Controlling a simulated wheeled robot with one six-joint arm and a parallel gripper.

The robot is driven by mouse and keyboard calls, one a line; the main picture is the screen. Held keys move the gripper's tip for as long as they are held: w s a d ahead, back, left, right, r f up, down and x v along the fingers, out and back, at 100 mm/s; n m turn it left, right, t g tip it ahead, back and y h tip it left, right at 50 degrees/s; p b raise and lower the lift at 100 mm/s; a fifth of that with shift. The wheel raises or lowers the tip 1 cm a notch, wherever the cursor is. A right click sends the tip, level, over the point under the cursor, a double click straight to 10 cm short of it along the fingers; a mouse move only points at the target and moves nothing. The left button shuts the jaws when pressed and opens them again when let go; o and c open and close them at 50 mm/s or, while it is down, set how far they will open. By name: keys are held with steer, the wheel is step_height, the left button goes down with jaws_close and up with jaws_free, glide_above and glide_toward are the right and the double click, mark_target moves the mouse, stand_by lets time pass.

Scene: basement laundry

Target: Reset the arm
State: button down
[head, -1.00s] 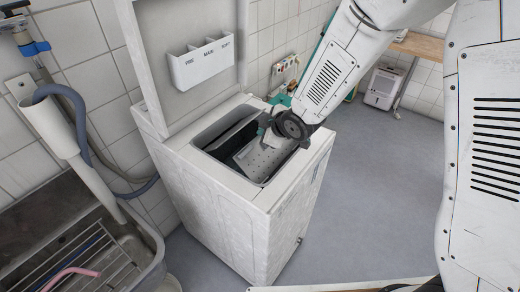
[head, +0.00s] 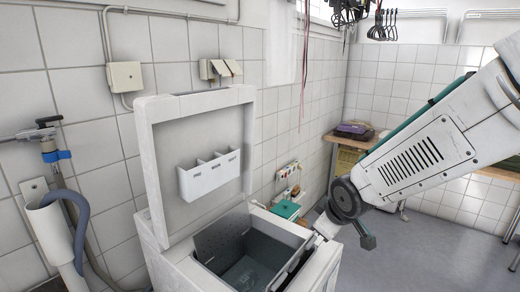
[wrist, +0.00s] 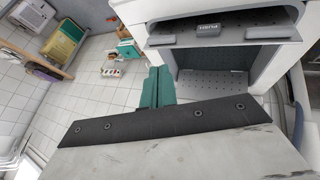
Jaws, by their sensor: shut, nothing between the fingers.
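My arm comes in from the right in the head view and ends by the right edge of the open top-loading washer (head: 182,268). My gripper (wrist: 158,78) shows two green fingers pressed together in the wrist view, with nothing between them. Its fingertips are hard to make out in the head view, behind the wrist joint. The washer's lid (head: 158,130) stands upright. In the wrist view the washer opening lies just right of the fingers, with a flap marked PUSH (wrist: 208,30) and a perforated metal part (wrist: 215,85). I cannot tell whether the fingers touch the washer.
A white three-part dispenser (head: 208,177) is on the lid's inner face. A drain pipe with a blue-grey hose (head: 78,225) stands at left. A green box (head: 286,210) sits behind the washer. A wooden bench (head: 345,138) stands at the back. Grey floor (head: 440,236) is clear at right.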

steer(key=s+d+r+m+g, duration=0.2)
steer(key=s+d+r+m, duration=0.1)
steer(key=s, duration=0.6)
steer(key=s+d+r+m+g, duration=0.1)
steer(key=s+d+r+m, duration=0.2)
steer(key=s, duration=0.7)
steer(key=s+d+r+m+g+h, duration=0.1)
steer(key=s+d+r+m+g, duration=0.1)
steer(key=s, duration=0.7)
step_height(320, 180, up, 2)
steer(key=shift+s+d+r+m+g, duration=0.15)
steer(key=shift+d+m+g, duration=0.15)
steer(key=shift+d+m, duration=0.75)
steer(key=shift+d+n, duration=0.1)
steer(key=shift+n, duration=0.15)
